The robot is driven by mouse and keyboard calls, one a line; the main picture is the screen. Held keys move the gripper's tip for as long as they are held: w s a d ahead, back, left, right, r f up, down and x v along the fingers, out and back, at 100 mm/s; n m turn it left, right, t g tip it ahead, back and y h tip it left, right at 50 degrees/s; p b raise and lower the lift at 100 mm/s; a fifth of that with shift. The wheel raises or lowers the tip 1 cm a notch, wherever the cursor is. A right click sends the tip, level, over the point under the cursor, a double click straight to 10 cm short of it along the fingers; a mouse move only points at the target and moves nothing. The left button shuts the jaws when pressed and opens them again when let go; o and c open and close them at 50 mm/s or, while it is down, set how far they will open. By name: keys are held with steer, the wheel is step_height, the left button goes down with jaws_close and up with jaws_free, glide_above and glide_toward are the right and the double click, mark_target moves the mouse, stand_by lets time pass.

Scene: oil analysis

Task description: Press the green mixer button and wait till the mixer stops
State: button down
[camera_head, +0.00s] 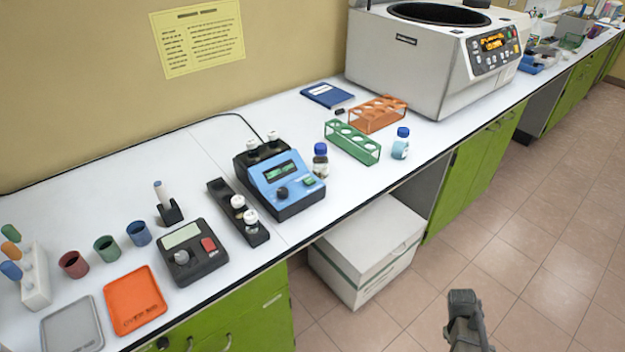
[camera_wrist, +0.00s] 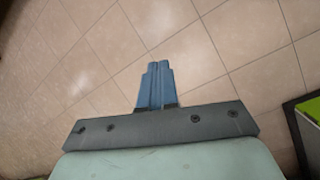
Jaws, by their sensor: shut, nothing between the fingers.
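The blue mixer (camera_head: 285,180) stands on the white bench in the head view, with a small lit screen and a dark knob on its sloped front. Its green button (camera_head: 309,181) is at the right of the knob. Two white-capped vials sit in the dark part at its back. My gripper (camera_head: 463,298) is at the lower right of the head view, over the floor and well away from the mixer. In the wrist view my gripper (camera_wrist: 158,68) has its blue fingers together with nothing between them, above floor tiles. The mixer does not show in the wrist view.
A dark rack with white-capped vials (camera_head: 239,213) is left of the mixer. The bench's front edge (camera_head: 330,213) lies between mixer and gripper.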

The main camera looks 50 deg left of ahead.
steer(key=w+a+r+n+t, duration=0.3)
steer(key=w+a+r+n, duration=0.1)
steer(key=a+r, duration=0.75)
step_height(320, 180, up, 38)
steer(key=n+t+y, duration=0.5)
steer(key=n+t, duration=0.1)
steer(key=n, duration=0.5)
glide_above(307, 181)
steer(key=shift+r, duration=0.2)
steer(key=shift+f, duration=0.1)
steer(key=shift+f, duration=4.3)
steer(key=shift+f, duration=0.3)
steer(key=shift+f, duration=0.15)
